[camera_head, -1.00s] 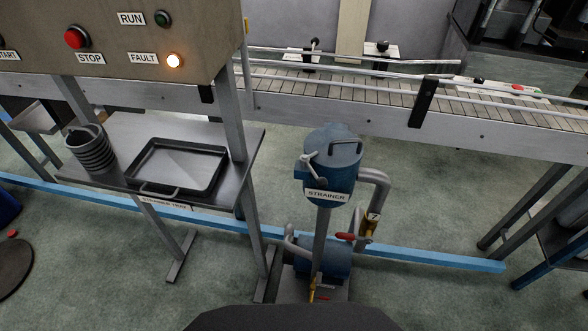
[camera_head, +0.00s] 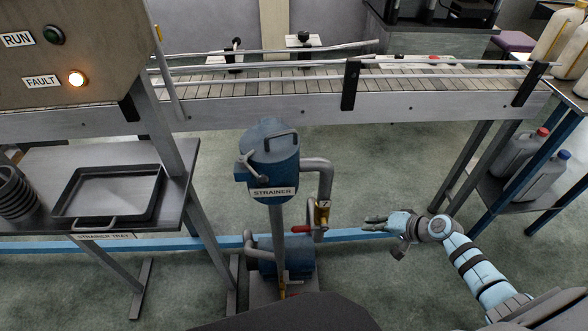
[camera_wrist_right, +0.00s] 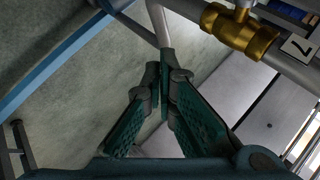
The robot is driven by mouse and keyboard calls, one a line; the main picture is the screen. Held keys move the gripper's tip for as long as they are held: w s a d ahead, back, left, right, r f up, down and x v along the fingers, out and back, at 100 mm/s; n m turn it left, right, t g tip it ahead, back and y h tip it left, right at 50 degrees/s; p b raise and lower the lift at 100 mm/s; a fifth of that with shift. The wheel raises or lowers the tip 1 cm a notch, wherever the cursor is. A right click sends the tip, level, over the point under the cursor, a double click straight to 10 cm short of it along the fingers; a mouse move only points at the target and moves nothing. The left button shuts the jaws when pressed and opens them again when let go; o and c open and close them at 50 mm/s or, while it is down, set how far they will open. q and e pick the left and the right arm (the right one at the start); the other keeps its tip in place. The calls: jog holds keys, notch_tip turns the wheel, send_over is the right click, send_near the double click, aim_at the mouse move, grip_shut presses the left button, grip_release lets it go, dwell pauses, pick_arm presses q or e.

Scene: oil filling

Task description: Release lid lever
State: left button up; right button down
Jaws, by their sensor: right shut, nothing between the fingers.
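The blue strainer (camera_head: 272,172) stands on a grey post, labelled STRAINER, with its round lid (camera_head: 266,135) on top and a handle across it. The grey lid lever (camera_head: 252,165) sits at the lid's left side, its knob end pointing left and up. My right gripper (camera_head: 370,220) is low, to the right of the strainer and its pipe, well apart from the lever. In the right wrist view its green fingers (camera_wrist_right: 161,78) are shut with nothing between them. My left gripper is not in view.
A grey pipe (camera_head: 325,180) with a brass valve (camera_wrist_right: 236,28) and red handle (camera_head: 308,229) runs between strainer and gripper. A tray (camera_head: 110,192) lies on the left table. The conveyor (camera_head: 270,115) crosses behind. Jugs (camera_head: 519,155) stand on the right shelf. The FAULT lamp (camera_head: 76,78) is lit.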

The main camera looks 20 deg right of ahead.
jog(key=w+a+r+n+t+y, duration=0.1)
jog(key=w+a+r+y, duration=0.15)
jog(key=r, duration=0.65)
jog(key=w+a+r+n+y, duration=0.1)
jog(key=w+a+r+y, duration=0.2)
jog(key=r, duration=0.7)
jog(key=s+a+r+n+g+y, duration=0.1)
jog(key=s+a+r+y, duration=0.1)
jog(key=r, duration=0.4)
jog(key=s+a+r+n+g+y, duration=0.1)
jog(key=s+a+r+y, duration=0.2)
jog(key=r, duration=0.4)
jog(key=shift+s+a+n+g+b, duration=0.35)
jog(key=shift+s+a+n+g, duration=0.05)
jog(key=shift+s+a, duration=0.1)
jog(key=shift+s+a+p+x, duration=0.25)
jog(key=shift+s+x, duration=0.15)
jog(key=shift+x, duration=1.75)
jog(key=shift+s+a+p+x, duration=0.15)
jog(key=shift+s+x, duration=0.3)
jog(key=shift+x, duration=1.7)
jog(key=shift+s+a+p+x, duration=0.15)
jog(key=shift+s+p+x, duration=0.2)
jog(key=shift+x, duration=1.8)
